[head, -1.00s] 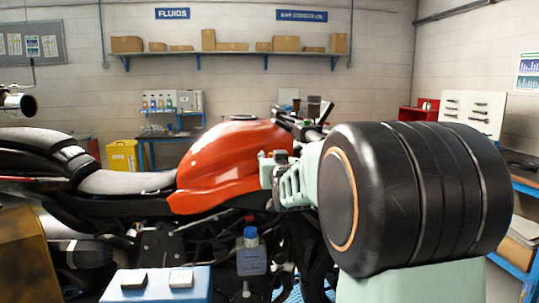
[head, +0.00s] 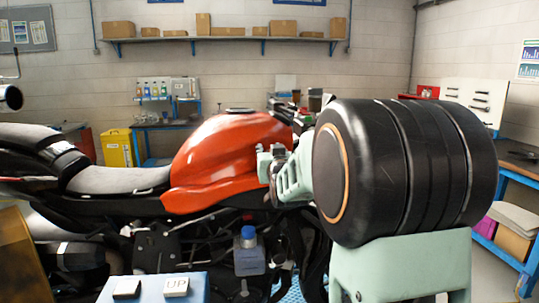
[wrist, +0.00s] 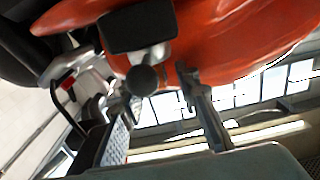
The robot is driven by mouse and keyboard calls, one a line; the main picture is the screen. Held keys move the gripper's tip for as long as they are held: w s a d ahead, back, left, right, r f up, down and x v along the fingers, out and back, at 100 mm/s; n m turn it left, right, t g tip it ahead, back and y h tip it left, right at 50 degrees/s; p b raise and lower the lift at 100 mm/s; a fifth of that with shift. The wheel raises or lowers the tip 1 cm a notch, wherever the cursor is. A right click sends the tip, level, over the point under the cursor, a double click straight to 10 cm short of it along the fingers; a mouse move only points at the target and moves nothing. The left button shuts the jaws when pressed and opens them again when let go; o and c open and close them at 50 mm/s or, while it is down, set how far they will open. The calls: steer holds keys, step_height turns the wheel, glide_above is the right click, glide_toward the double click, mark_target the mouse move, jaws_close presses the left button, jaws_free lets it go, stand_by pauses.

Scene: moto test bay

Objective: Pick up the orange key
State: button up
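I cannot make out an orange key in either view. My gripper (wrist: 155,105) shows in the wrist view with its two fingers apart and nothing seen between them. Beyond the fingers are the motorbike's orange-red tank (wrist: 225,40) and a dark block with a round black knob (wrist: 146,79), which I cannot identify for certain. In the head view, the tank (head: 222,155) is left of my arm.
The motorbike's seat (head: 115,180) extends left. A blue workbench (head: 518,190) is at the right.

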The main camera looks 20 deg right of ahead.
jaws_close()
